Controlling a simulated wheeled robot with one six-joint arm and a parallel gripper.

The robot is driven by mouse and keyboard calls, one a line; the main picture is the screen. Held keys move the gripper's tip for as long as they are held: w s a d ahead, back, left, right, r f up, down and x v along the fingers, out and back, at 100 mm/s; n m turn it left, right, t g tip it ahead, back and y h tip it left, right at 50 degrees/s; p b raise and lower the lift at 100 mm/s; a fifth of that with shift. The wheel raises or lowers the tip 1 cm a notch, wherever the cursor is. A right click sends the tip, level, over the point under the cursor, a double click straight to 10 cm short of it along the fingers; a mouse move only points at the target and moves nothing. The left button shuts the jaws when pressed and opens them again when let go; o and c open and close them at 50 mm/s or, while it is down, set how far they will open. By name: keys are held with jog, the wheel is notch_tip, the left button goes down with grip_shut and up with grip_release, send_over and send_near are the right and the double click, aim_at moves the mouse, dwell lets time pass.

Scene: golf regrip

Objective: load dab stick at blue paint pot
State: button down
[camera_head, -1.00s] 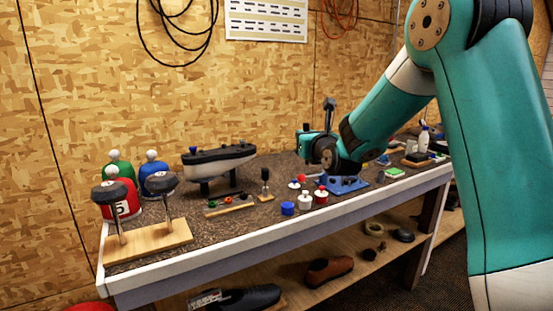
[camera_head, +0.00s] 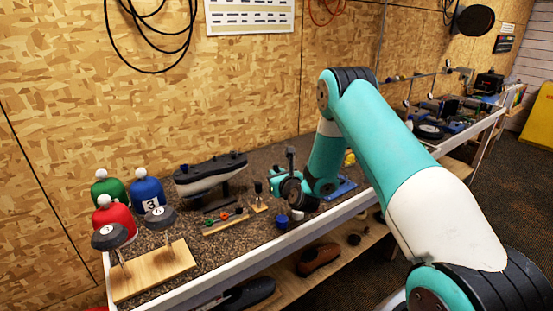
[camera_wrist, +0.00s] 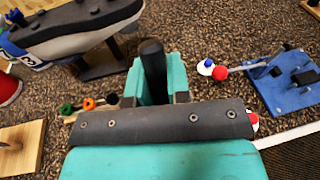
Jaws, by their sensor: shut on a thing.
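The blue paint pot (camera_head: 282,221) stands near the bench's front edge, just below my gripper in the head view. I cannot pick it out in the wrist view. My gripper (camera_head: 284,188) hangs low over the bench, close above the pots. In the wrist view my gripper (camera_wrist: 156,92) is shut on a dark round stick (camera_wrist: 152,60), which looks like the dab stick's handle. Its lower end is hidden behind the jaws and the dark bar, so I cannot see whether it touches a pot.
A white pot (camera_head: 298,214) is beside the blue one. A wooden rack (camera_head: 224,221) with coloured knobs and a small stand (camera_head: 259,206) are to the left. A shoe-like form on a stand (camera_head: 210,174) is behind. A blue fixture (camera_wrist: 288,88) is at right.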

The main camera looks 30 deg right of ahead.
jog(key=shift+s+a+f, duration=0.1)
jog(key=shift+s+f, duration=0.3)
jog(key=shift+f, duration=0.35)
notch_tip(320, 180, down, 6)
jog(key=b, duration=0.5)
jog(key=shift+b, duration=0.3)
jog(key=shift+f, duration=0.55)
dwell(1.4)
notch_tip(320, 180, up, 7)
jog(key=p, duration=0.7)
jog(key=shift+r, duration=0.2)
jog(key=shift+a+f, duration=0.1)
jog(key=shift+f, duration=0.05)
dwell(0.5)
